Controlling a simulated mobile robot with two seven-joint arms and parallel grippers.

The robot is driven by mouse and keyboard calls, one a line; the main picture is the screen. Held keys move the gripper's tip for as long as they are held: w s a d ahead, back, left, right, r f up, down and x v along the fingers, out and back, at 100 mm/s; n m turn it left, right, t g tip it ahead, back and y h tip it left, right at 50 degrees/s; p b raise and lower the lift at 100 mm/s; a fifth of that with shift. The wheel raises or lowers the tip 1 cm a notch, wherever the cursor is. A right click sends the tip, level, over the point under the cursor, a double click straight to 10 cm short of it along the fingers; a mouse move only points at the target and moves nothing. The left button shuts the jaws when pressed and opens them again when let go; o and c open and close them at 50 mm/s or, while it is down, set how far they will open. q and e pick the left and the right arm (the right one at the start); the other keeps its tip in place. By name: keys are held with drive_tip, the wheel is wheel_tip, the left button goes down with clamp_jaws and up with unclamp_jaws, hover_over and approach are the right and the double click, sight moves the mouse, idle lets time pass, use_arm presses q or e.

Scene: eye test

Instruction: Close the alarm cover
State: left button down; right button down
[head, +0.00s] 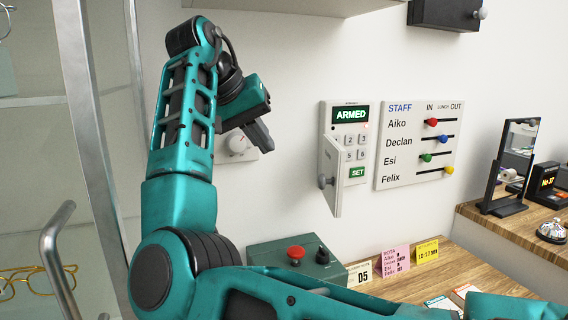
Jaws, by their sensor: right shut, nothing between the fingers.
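The alarm panel (368,137) is a white box on the wall with a green display reading ARMED, grey number keys and a green SET key. Its white cover (331,158) stands open, swung out from the wall at the panel's left side, and hides part of the keypad. A grey round knob (325,182) sits on the cover. My right gripper (264,143) is shut and empty, left of the cover and apart from it, in front of a white wall plate with a dial (238,148). My left gripper is not in view.
A staff board (420,145) with coloured sliders hangs right of the panel. Below stand a green box with a red button (296,252), cards and a wooden counter (440,268). A glass cabinet (50,160) is at left. The space before the cover looks free.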

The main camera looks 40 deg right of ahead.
drive_tip(key=s+d+f, duration=0.2)
drive_tip(key=d+f, duration=0.5)
drive_tip(key=d, duration=0.2)
drive_tip(key=shift+d+f, duration=0.2)
drive_tip(key=shift+f, duration=0.2)
